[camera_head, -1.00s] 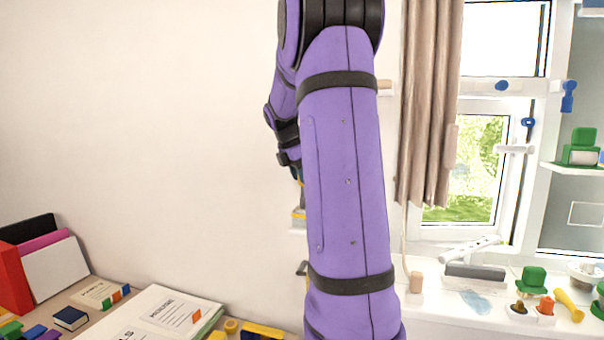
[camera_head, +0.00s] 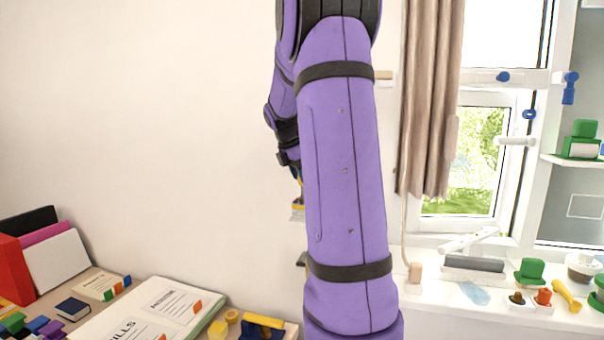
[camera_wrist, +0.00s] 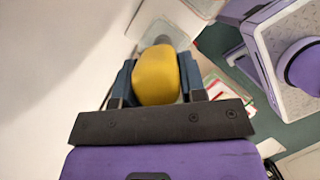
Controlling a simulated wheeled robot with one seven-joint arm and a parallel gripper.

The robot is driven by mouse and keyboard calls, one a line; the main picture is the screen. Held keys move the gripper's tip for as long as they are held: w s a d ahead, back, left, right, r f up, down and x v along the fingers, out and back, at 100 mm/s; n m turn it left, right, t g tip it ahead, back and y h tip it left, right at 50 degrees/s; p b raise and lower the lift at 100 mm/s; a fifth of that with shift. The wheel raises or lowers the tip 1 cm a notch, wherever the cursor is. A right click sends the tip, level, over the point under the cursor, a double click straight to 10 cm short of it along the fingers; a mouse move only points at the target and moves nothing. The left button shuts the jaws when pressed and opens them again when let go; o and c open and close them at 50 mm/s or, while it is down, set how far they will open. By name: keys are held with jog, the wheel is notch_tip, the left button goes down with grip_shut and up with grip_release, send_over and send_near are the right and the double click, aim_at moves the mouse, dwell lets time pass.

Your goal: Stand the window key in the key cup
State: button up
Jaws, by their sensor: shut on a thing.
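My gripper (camera_wrist: 157,70) is shut on a yellow, rounded handle in the wrist view, which I take to be the window key (camera_wrist: 156,78). Its two dark fingers press on either side of it. The key's far end is hidden behind the handle. A pale, see-through shape (camera_wrist: 165,32) lies just beyond the handle; it may be the key cup, but I cannot tell whether the key is in it. In the head view my gripper (camera_head: 297,174) is mostly hidden behind my purple arm, above a small pale ledge (camera_head: 298,213) by the wall.
A desk at lower left holds an open binder (camera_head: 165,308), a dark blue book (camera_head: 73,309) and upright folders (camera_head: 55,262). On the right, the windowsill holds a grey block (camera_head: 474,264), a green item (camera_head: 530,271) and a yellow tool (camera_head: 566,295). A curtain (camera_head: 428,100) hangs beside the window.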

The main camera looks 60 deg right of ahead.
jog(key=shift+f, duration=1.35)
dwell(0.5)
jog(key=o, duration=1.3)
jog(key=shift+c, duration=0.2)
jog(key=v, duration=1.1)
jog(key=shift+f, duration=0.1)
